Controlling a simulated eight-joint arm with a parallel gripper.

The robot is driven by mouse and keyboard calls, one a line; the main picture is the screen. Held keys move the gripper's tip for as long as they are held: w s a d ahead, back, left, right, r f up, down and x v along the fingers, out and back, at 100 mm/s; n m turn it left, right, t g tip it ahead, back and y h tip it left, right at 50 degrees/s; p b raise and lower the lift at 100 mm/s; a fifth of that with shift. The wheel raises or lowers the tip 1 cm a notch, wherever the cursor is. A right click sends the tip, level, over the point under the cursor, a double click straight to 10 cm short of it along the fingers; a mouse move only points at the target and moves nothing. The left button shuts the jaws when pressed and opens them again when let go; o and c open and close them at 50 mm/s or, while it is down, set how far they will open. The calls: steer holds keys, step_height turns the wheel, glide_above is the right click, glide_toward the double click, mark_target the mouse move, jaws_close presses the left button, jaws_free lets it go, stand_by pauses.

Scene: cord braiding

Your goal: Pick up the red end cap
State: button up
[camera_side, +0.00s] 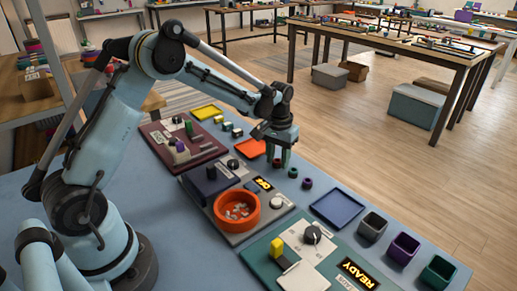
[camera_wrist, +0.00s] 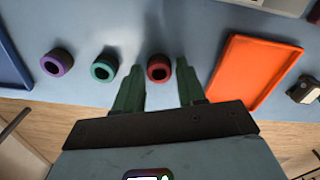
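The red end cap (camera_wrist: 159,68) is a short ring with a dark hole, standing on the blue table. In the side view my gripper (camera_side: 281,160) points down at the cap row, and the red cap (camera_side: 277,163) shows small and partly covered by the fingers. The fingers are apart and hold nothing; whether the tips are level with the cap is unclear.
A teal cap (camera_wrist: 104,67) and a purple cap (camera_wrist: 56,62) stand in a row beside the red one. An orange tray (camera_wrist: 255,72) lies on the other side. A blue tray (camera_side: 337,208) and a dark grey bin (camera_side: 372,227) stand farther along the table.

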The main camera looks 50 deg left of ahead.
jaws_close()
steer(key=shift+r, duration=0.15)
